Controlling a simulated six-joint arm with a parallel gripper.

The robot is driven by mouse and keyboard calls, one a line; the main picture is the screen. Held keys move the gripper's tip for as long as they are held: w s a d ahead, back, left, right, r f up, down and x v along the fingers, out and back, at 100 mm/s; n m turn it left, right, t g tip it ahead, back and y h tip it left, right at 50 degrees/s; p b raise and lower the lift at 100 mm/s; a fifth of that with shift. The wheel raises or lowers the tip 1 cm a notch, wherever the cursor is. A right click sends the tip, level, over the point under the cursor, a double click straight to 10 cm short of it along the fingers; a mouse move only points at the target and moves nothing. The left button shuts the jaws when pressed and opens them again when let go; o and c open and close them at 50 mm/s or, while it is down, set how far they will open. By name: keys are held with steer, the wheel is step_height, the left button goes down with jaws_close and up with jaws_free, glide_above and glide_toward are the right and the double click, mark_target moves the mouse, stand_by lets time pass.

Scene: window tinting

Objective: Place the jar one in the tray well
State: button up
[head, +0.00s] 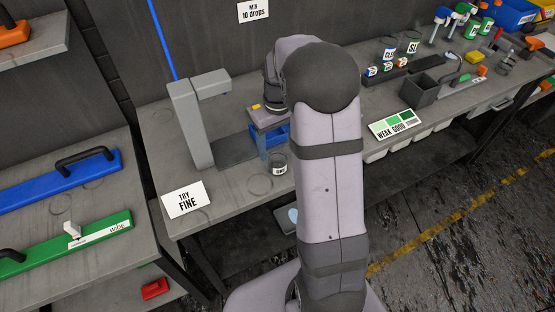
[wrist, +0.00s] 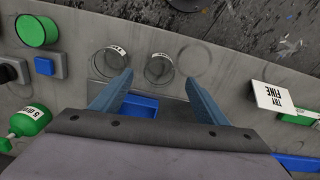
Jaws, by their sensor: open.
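Two small clear jars with white labels stand on the grey bench in the wrist view, a left jar (wrist: 110,63) and a right jar (wrist: 159,71). The labels are too small to read, so I cannot tell which is jar one. One labelled jar (head: 279,164) shows in the head view beside my gripper. A blue tray (wrist: 139,106) lies partly hidden between and below my fingers; I cannot make out its well. My gripper (wrist: 158,80) is open and empty, its fingertips spread around the right jar's near side in the picture; contact is unclear.
A grey upright stand (head: 192,125) is left of my gripper. A "TRY FINE" card (head: 184,199) stands near the bench's left end. An empty ring mark (wrist: 194,61) is right of the jars.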

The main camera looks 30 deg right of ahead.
mark_target(277, 153)
steer(key=shift+w+f+p, duration=0.2)
steer(key=shift+f+p, duration=1.1)
steer(key=shift+f, duration=1.5)
steer(key=c, duration=1.3)
steer(key=shift+r, duration=0.1)
step_height(277, 153, up, 10)
steer(key=b, duration=0.3)
steer(key=shift+w, duration=0.1)
